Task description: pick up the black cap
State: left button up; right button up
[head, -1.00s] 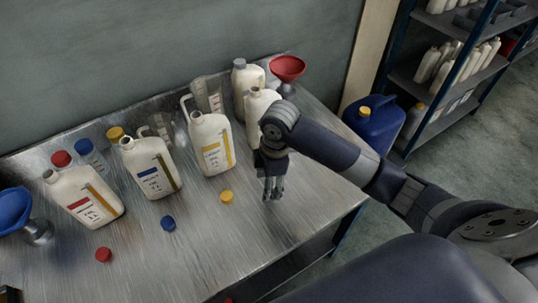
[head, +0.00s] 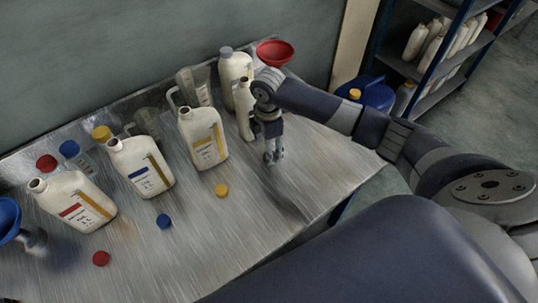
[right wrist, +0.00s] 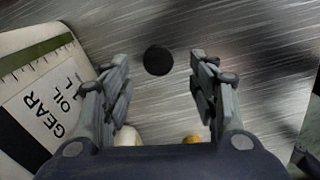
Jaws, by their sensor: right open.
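The black cap (right wrist: 158,61) is a small dark disc lying on the metal table. In the right wrist view it lies between the fingertips of my right gripper, toward the top of the picture. My right gripper (head: 272,158) is open and empty, pointing down over the table; its height above the cap is hard to judge. In the head view I cannot make out the cap near the gripper. A white gear oil jug (right wrist: 50,100) stands close beside the left finger in the wrist view. My left gripper is not in view.
White jugs with yellow (head: 203,138), blue (head: 142,168) and red (head: 73,203) labels stand to the left. Yellow (head: 221,190), blue (head: 163,221) and red (head: 101,258) caps lie in front. A red funnel (head: 275,52) is behind the gripper.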

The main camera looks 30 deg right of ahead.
jog(key=shift+w+f, duration=0.1)
jog(key=shift+f, duration=1.7)
jog(key=c, duration=0.7)
jog(key=shift+c, duration=0.2)
